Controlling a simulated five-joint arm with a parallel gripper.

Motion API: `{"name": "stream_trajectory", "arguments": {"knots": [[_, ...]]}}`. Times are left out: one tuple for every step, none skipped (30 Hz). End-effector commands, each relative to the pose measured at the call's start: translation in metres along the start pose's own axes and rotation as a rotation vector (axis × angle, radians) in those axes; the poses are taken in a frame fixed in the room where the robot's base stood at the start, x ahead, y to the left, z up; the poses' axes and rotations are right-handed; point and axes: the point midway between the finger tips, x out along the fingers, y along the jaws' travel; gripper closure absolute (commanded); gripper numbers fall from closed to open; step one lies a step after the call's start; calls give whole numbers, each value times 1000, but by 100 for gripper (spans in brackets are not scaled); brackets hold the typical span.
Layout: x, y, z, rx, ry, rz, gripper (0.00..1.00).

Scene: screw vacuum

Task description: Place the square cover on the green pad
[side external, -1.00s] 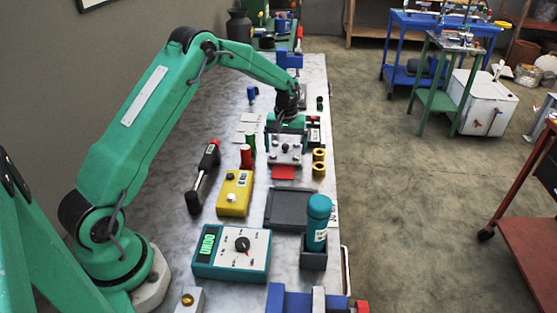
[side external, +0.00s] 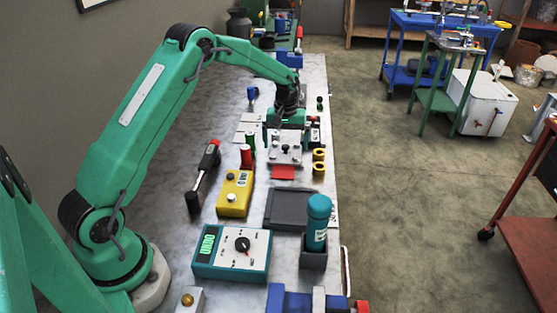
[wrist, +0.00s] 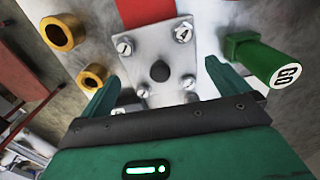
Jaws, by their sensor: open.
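The square cover (side external: 284,157) is a silver plate with a screw at each corner and a dark knob in the middle. It lies flat next to the red pad in the side view and also shows in the wrist view (wrist: 158,48). My gripper (side external: 283,138) is open, just above and behind the cover. In the wrist view, my gripper's fingers (wrist: 161,72) stand on both sides of the cover, with the knob between them and not clamped. I cannot make out a green pad in either view.
The red pad (side external: 284,173) lies at the cover's near edge. A green GO gauge (wrist: 262,57) and a red gauge (side external: 246,156) stand to the left, brass rings (side external: 319,162) to the right. Nearer are a yellow box (side external: 235,194) and a dark tray (side external: 290,209).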

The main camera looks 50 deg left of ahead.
Motion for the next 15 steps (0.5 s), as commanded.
{"name": "stream_trajectory", "arguments": {"knots": [[-8, 0, -1, 0, 3, 2, 0], [-12, 0, 0, 0, 3, 2, 0], [-18, 0, -1, 0, 3, 2, 0], [-22, 0, -1, 0, 3, 2, 0], [-27, 0, 0, 0, 3, 2, 0], [-34, 0, 0, 0, 4, 2, 0], [-39, 0, 0, 0, 4, 2, 0], [-44, 0, 0, 0, 3, 2, 0], [-50, 0, -1, 0, 4, 2, 0], [-56, 0, -1, 0, 4, 2, 0], [-61, 0, 0, 0, 4, 2, 0], [-67, 0, -1, 0, 3, 2, 0], [-71, 0, 0, 0, 2, 1, 0], [-75, 0, 0, 0, 3, 2, 0], [-81, 0, 0, 0, 3, 2, 0]]}}
